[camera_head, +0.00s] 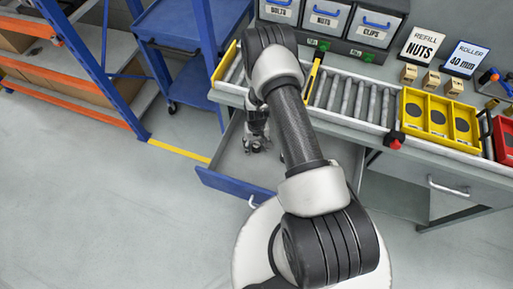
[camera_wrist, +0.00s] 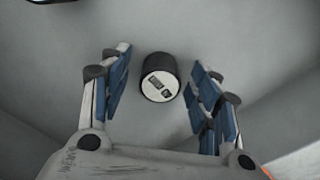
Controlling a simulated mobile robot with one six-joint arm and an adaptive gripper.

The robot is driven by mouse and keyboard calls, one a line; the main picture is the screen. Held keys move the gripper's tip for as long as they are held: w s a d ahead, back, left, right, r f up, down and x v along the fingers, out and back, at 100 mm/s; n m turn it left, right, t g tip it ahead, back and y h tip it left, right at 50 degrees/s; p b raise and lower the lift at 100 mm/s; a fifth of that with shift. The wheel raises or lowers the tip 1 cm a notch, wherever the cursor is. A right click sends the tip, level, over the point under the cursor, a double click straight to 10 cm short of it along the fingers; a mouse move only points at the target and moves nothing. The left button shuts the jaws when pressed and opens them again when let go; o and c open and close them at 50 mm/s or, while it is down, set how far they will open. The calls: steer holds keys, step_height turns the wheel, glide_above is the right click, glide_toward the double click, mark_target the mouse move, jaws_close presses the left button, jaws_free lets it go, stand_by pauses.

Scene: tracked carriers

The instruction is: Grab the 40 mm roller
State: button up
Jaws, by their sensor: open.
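A short dark roller (camera_wrist: 159,77) with a white round end face shows in the wrist view. Its small label is too blurred to read surely. It rests in the open blue-fronted drawer (camera_head: 225,187) below the conveyor. My gripper (camera_wrist: 160,62) is open, with its blue-padded fingers on the left and right of the roller and gaps on both sides. In the head view my gripper (camera_head: 256,146) is down inside the drawer, and the roller cannot be made out there.
A roller conveyor (camera_head: 350,99) with a yellow tray (camera_head: 427,92) runs above the drawer. Signs read "Refill nuts" (camera_head: 422,46) and "Roller 40 mm" (camera_head: 466,58). A blue cart (camera_head: 190,25) and shelving (camera_head: 75,50) stand left. A dark object's edge (camera_wrist: 50,1) shows at the wrist view's top left.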

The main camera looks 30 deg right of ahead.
steer(key=shift+f, duration=0.15)
steer(key=c, duration=1.2)
